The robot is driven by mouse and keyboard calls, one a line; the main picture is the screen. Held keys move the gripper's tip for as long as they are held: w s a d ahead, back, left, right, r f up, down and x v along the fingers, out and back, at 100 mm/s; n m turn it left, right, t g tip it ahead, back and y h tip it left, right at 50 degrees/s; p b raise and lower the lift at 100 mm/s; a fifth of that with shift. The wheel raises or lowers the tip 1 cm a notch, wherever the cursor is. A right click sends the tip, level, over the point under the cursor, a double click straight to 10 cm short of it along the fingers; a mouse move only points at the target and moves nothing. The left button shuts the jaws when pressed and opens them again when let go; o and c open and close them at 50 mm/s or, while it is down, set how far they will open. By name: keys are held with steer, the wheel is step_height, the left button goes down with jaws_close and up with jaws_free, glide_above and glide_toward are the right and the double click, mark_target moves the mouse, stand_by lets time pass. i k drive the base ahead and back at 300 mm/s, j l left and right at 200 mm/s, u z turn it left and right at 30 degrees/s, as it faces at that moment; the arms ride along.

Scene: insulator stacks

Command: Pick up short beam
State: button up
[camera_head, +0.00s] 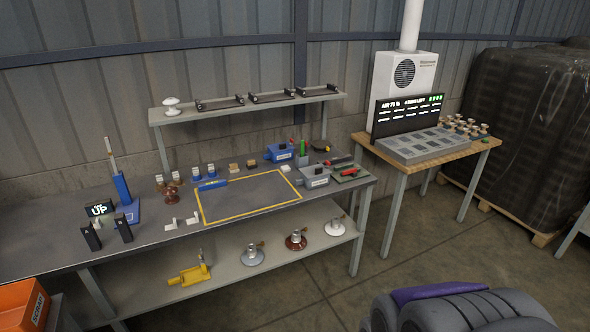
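I cannot tell for sure which thing is the short beam. Three dark, narrow bar-like pieces lie in a row on the raised shelf: a left one (220,103), a middle one (272,96) and a right one (317,90). A short blue bar (213,185) also lies at the back left of the yellow-bordered mat (248,196) on the workbench. My gripper is not seen in this view.
The workbench (60,240) carries blue and grey devices and small parts; the mat's middle is clear. Insulators stand on its lower shelf (225,279). A wooden table (425,160) with a screen (407,115) stands right. An orange bin (25,305) is bottom left. Floor is open between.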

mark_target(334, 160)
steer(key=i+j+z, duration=0.1)
steer(key=i+z, duration=0.2)
steer(key=i, duration=0.25)
steer(key=i+z, duration=0.1)
steer(key=i, duration=1.15)
steer(key=i+j+z, duration=0.1)
steer(key=i, duration=1.2)
